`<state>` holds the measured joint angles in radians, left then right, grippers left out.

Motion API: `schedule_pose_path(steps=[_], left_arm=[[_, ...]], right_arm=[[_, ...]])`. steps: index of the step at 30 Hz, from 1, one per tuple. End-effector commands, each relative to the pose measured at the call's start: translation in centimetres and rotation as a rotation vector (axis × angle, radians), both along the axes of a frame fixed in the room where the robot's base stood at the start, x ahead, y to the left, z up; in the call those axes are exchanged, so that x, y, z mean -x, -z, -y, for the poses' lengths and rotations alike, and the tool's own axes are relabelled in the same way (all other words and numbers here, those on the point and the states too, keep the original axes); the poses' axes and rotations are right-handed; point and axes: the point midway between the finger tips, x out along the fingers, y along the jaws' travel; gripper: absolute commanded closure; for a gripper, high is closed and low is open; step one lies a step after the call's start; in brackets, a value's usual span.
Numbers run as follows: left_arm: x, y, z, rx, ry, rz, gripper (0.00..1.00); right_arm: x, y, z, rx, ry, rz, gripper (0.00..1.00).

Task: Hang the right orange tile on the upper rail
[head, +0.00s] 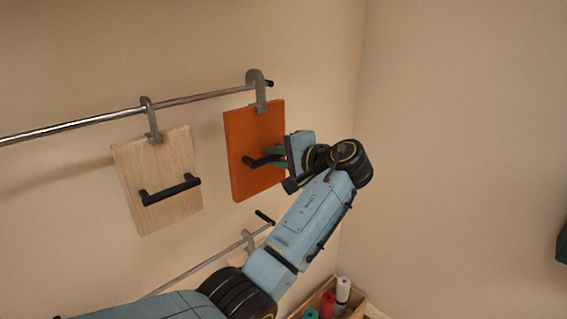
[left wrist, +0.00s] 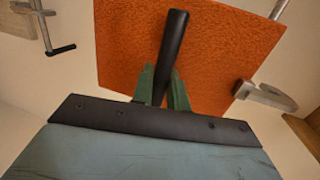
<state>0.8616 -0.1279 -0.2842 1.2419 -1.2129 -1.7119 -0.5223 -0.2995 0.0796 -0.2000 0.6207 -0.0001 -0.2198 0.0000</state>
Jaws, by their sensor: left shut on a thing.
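The orange tile (head: 252,148) is upright at the right end of the upper rail (head: 85,122). My left gripper (head: 282,158) is shut on the tile's black handle (head: 262,160). In the left wrist view the green fingers (left wrist: 162,88) stand on either side of the handle (left wrist: 173,45), in front of the orange face (left wrist: 225,50). The hook (left wrist: 265,96) shows there at the right.
A pale wooden tile (head: 165,205) with a black handle hangs on the upper rail to the left. A lower rail (head: 195,268) runs below, partly hidden by my arm. A wooden box (head: 357,300) with several rolls stands at the bottom. The right wall is bare.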

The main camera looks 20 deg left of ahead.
Motion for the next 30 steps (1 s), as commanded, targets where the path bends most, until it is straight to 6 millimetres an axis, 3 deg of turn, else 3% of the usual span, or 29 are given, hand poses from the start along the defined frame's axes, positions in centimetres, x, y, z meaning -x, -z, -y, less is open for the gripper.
schedule_pose_path(steps=[30], left_arm=[[-3.0, 0.1, -7.5, -0.002, -0.001, 0.0, 1.0]], right_arm=[[0.0, 3.5, 0.0, 0.0, 0.0, -0.001, 0.59]])
